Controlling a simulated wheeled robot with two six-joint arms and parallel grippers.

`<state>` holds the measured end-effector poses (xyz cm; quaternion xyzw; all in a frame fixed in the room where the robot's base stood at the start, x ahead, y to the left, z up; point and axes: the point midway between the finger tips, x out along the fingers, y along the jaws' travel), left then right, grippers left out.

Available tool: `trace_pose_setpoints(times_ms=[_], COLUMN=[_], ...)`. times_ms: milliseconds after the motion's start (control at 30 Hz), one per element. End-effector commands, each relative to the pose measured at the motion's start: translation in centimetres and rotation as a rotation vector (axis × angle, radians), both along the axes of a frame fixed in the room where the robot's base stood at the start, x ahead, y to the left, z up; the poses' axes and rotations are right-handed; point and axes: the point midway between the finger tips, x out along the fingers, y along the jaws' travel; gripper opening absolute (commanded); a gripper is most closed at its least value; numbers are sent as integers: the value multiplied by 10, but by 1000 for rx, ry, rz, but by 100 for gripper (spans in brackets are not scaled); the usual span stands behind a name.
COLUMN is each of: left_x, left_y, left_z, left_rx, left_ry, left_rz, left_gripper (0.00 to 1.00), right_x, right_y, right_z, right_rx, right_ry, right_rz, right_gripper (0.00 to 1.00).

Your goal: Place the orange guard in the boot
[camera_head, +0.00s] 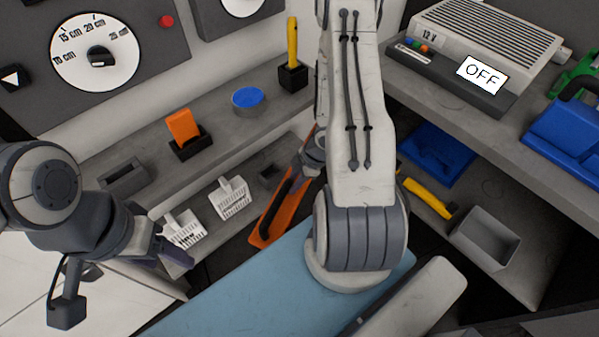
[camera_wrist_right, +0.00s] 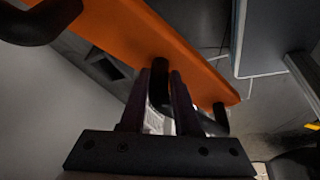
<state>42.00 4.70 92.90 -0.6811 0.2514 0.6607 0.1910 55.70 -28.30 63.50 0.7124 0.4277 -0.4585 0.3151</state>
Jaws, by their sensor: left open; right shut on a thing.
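The orange guard is a long flat orange board with a black handle (camera_head: 268,226), partly hidden by my right arm in the head view. In the right wrist view the orange board (camera_wrist_right: 150,40) runs across the top, tilted. My right gripper (camera_wrist_right: 168,78) is shut on its black handle; in the head view my right gripper (camera_head: 308,160) is mostly hidden behind the arm. A small dark square socket (camera_head: 270,175), possibly the boot, is on the lower shelf beside the board. My left gripper (camera_head: 180,255) is open and empty, near the white vented pieces.
A smaller orange piece (camera_head: 183,126) stands in a black holder on the upper shelf, near a blue disc (camera_head: 248,97) and an empty dark tray (camera_head: 124,180). White vented pieces (camera_head: 232,198) are on the lower shelf. A light-blue panel (camera_head: 230,290) lies in front. A grey bin (camera_head: 485,238) stands right.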

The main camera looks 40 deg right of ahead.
Motion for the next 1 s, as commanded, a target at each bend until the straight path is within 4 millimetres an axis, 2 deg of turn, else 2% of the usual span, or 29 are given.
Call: trace_pose_setpoints(times_ms=[33,100,300,467,733,1000], left_x=[0,0,0,0,0,0], left_y=[0,0,0,0,0,0], left_z=[12,18,27,26,17,18], left_rx=[0,0,1,1,1,1], left_ry=[0,0,1,1,1,1], left_rz=[0,0,0,0,0,0], left_gripper=[62,62,62,62,62,62], right_x=[6,14,27,29,29,29], right_y=[-10,-21,-41,-45,-44,-44], right_z=[6,5,2,-2,-34,-35], right_rx=[-2,-1,0,1,3,1], right_ry=[-3,-3,-2,-1,1,-2], right_rz=[-2,-2,-1,-1,-1,0], right_gripper=[0,0,0,0,0,0])
